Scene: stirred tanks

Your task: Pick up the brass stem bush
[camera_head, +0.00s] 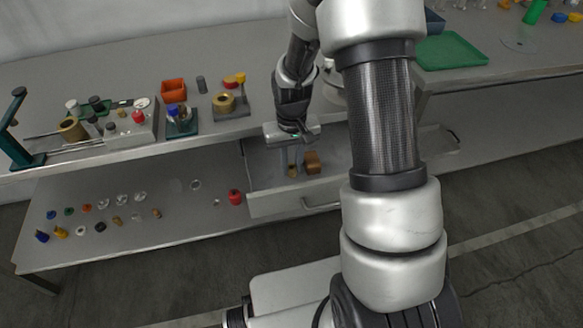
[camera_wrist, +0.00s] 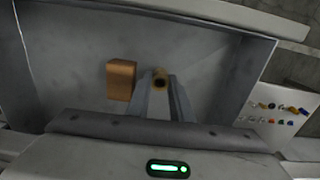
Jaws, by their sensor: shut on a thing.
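The brass stem bush (camera_wrist: 160,79) is a small brass-brown tube with a dark bore, seen end-on between my fingertips in the wrist view. My gripper (camera_wrist: 161,84) is shut on it, one finger on each side. In the head view my gripper (camera_head: 291,172) reaches down into the open drawer (camera_head: 262,205), and the bush (camera_head: 293,171) shows only as a small brass spot between the fingers. I cannot tell whether the bush touches the drawer floor.
A brown block (camera_wrist: 121,80) lies in the drawer close beside the gripper. The drawer walls stand around. A lower shelf (camera_head: 170,225) holds several small parts. The bench above carries an orange bin (camera_head: 173,90), a brass ring on a grey block (camera_head: 224,103) and a green tray (camera_head: 452,52).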

